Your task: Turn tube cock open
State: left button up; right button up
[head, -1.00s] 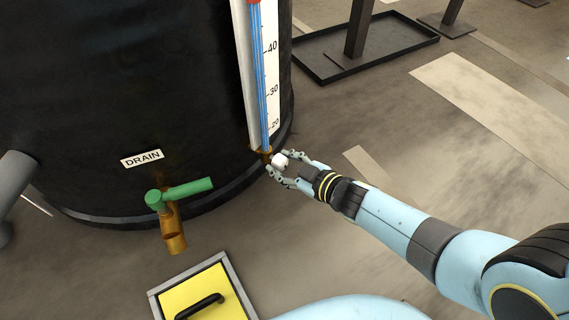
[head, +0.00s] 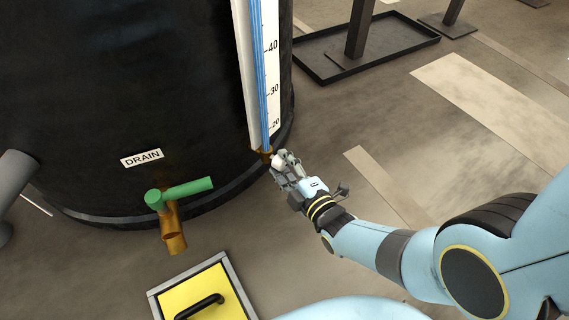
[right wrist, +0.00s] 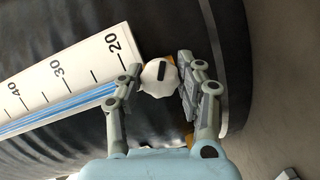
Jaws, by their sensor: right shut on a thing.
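The tube cock (head: 278,159) is a small white knob at the foot of the sight tube (head: 262,80), which holds a blue column beside a white scale. In the right wrist view the knob (right wrist: 158,77) is white and faceted, with a dark slot on its face. My right gripper (head: 283,164) is shut on the knob. The right wrist view shows its two fingers (right wrist: 160,80) on either side of it. Brass fitting shows just behind the knob. My left gripper is not in view.
The black tank (head: 130,80) fills the upper left. A green-handled brass drain tap (head: 180,190) sticks out below the DRAIN label (head: 142,158). A yellow hatch with a black handle (head: 205,290) lies in front.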

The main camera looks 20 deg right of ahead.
jog(key=shift+f+n, duration=0.1)
jog(key=shift+n, duration=0.5)
jog(key=shift+s+t, duration=0.1)
jog(key=shift+t, duration=0.2)
jog(key=o, duration=1.1)
jog(key=shift+o, duration=0.2)
